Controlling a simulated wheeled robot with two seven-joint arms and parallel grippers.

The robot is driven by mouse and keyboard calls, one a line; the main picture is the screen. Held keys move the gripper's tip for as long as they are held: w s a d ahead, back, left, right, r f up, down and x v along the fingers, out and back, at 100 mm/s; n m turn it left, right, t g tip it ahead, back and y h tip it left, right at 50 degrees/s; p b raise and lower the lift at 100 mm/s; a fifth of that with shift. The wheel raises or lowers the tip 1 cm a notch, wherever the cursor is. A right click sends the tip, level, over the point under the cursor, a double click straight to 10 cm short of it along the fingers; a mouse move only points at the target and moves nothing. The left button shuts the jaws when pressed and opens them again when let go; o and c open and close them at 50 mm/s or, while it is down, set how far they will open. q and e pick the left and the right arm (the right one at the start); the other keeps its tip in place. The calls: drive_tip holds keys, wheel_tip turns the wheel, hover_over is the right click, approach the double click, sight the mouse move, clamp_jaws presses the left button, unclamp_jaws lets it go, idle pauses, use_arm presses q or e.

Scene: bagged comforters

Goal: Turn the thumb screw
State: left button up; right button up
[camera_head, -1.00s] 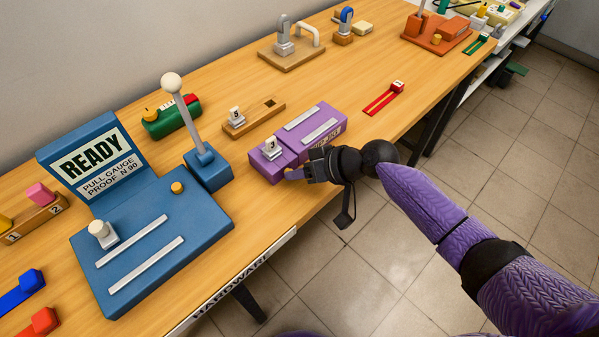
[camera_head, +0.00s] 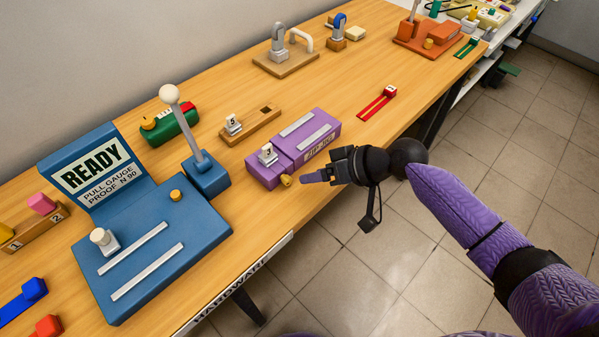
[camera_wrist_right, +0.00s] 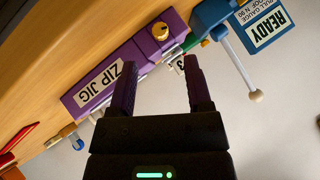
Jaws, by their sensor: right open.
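The purple zip jig (camera_head: 318,128) sits near the table's front edge, with a white block marked 3 (camera_head: 267,155) on its left part. A brass thumb screw (camera_head: 287,181) sticks out of the front face of that part. In the right wrist view the jig (camera_wrist_right: 105,78) lies beyond the fingers, and the ridged thumb screw (camera_wrist_right: 160,31) shows past the fingertips, roughly between them. My right gripper (camera_head: 306,178) is just right of the screw, apart from it. Its two fingers (camera_wrist_right: 160,64) are open with nothing between them. My left gripper is not in view.
The blue pull gauge stand (camera_head: 150,240) with its READY sign and white-knobbed lever stands left of the jig. A wooden block with a 5 piece (camera_head: 250,124) lies behind it. A red slider (camera_head: 377,103) lies to the right. Open floor lies in front of the table.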

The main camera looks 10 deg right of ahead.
drive_tip(key=v, duration=0.4)
